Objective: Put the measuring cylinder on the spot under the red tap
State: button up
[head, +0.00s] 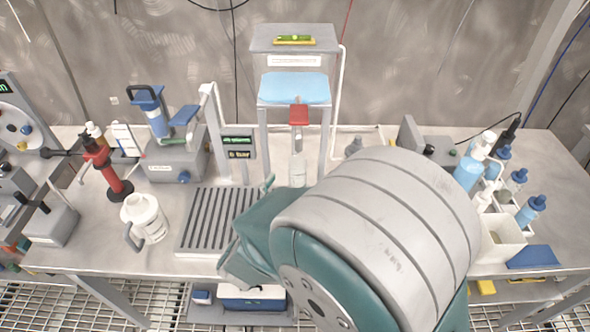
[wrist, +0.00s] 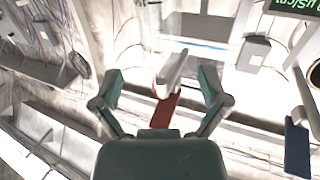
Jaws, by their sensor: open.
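The red tap (head: 299,115) hangs below the blue tank (head: 294,88) on a grey stand. A clear upright vessel (head: 297,170), which looks like the measuring cylinder, stands on the bench directly below the tap. Its foot is partly hidden by my arm. My gripper (wrist: 160,92) is open in the wrist view, with the red tap handle (wrist: 166,108) and a pale piece showing between its fingers from this angle. I cannot tell whether the fingers touch it. In the head view my arm hides most of the gripper; one green fingertip shows left of the vessel.
A slotted grey tray (head: 215,220) lies left of my arm. A white jug (head: 146,218) and a red-and-black tool (head: 108,170) stand further left. Blue-capped bottles (head: 470,168) and a white bin (head: 499,245) crowd the right. A display post (head: 238,147) stands near the tap.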

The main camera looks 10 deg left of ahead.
jog(key=s+a, duration=0.1)
jog(key=s, duration=0.6)
jog(key=w+r+g+y, duration=0.1)
jog(key=w, duration=0.1)
jog(key=w+d+r+g+y, duration=0.1)
jog(key=w+y, duration=0.1)
jog(key=w, duration=0.1)
jog(key=w+d+r+y, duration=0.1)
jog(key=w+r, duration=0.1)
jog(key=shift+w+g+y, duration=0.25)
jog(key=shift+g+y, duration=0.05)
jog(key=shift+g, duration=0.1)
jog(key=d+r+n+g+y, duration=0.2)
jog(key=d+r+g+y, duration=0.1)
jog(key=d+r, duration=0.25)
jog(key=s+d+g+h, duration=0.2)
jog(key=s+d, duration=0.5)
jog(key=d, duration=0.4)
jog(key=s+d+f+g+h, duration=0.1)
jog(key=s+d+g, duration=0.3)
jog(key=s+d, duration=0.4)
jog(key=d+h, duration=0.1)
jog(key=d, duration=0.2)
jog(key=shift+h, duration=0.4)
